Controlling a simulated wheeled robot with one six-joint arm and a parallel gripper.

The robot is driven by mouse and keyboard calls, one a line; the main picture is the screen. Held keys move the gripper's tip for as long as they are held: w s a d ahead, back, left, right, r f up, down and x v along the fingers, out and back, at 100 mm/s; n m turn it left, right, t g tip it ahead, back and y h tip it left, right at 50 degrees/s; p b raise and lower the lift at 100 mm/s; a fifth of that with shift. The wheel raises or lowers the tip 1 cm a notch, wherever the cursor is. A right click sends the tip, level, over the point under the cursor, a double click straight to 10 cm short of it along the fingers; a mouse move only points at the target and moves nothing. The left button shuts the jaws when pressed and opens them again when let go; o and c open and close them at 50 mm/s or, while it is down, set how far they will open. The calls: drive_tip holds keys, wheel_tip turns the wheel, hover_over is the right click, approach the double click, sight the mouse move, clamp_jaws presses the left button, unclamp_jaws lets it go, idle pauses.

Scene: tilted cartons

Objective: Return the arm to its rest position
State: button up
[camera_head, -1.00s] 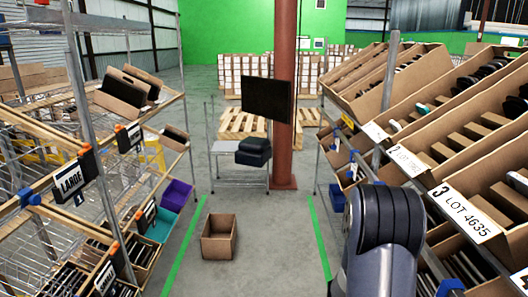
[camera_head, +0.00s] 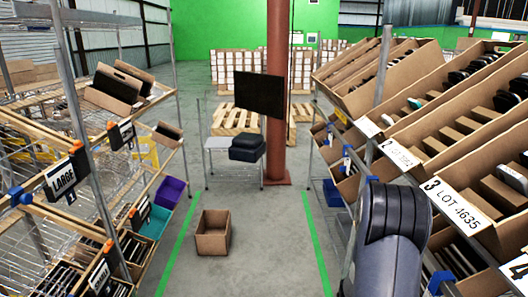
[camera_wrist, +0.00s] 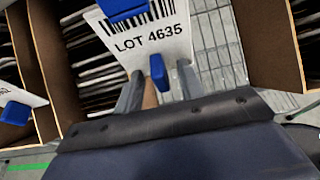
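My gripper (camera_wrist: 158,88) shows only in the wrist view. Its two grey fingertips stand apart, with a gap between them, and I see nothing held. A white label reading LOT 4635 (camera_wrist: 150,42) and blue clips (camera_wrist: 158,72) appear just beyond the fingers. I cannot tell whether the fingers touch them. In the head view my dark arm links rise at the lower right, close to the right rack, and hide my gripper.
Tilted cartons (camera_head: 430,70) with dark items fill the right rack. An open carton (camera_head: 213,240) stands on the aisle floor between green lines. A red column (camera_head: 277,110) and a small table (camera_head: 220,142) stand behind.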

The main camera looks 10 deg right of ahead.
drive_tip(key=f+p+v, duration=0.1)
drive_tip(key=f+v, duration=0.1)
drive_tip(key=v, duration=0.7)
drive_tip(key=shift+a, duration=0.35)
drive_tip(key=shift+a, duration=0.1)
